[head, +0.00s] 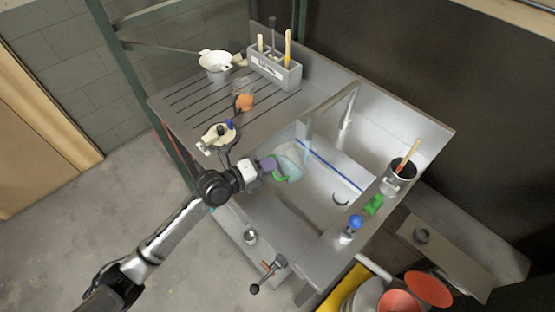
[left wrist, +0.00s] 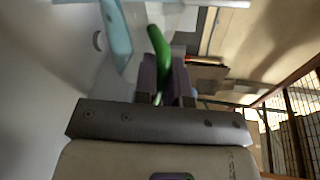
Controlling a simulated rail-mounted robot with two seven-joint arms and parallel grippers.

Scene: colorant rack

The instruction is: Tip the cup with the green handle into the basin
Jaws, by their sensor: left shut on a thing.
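The cup (head: 291,158) is clear with a pale bluish tint and has a green handle (head: 280,178). My left gripper (head: 271,167) is shut on the green handle, which also shows between the fingers in the left wrist view (left wrist: 158,45). The cup is held over the left part of the steel basin (head: 335,172). I cannot tell clearly how far the cup is tilted or what is in it. My right gripper is in neither view.
A ribbed drainboard (head: 190,101) behind my arm holds a white pot (head: 214,66), a caddy (head: 275,72) and an orange-bottomed vessel (head: 244,102). A faucet (head: 347,110) rises at the basin's back. A dark pot (head: 401,175) and a green block (head: 374,204) stand on the right ledge.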

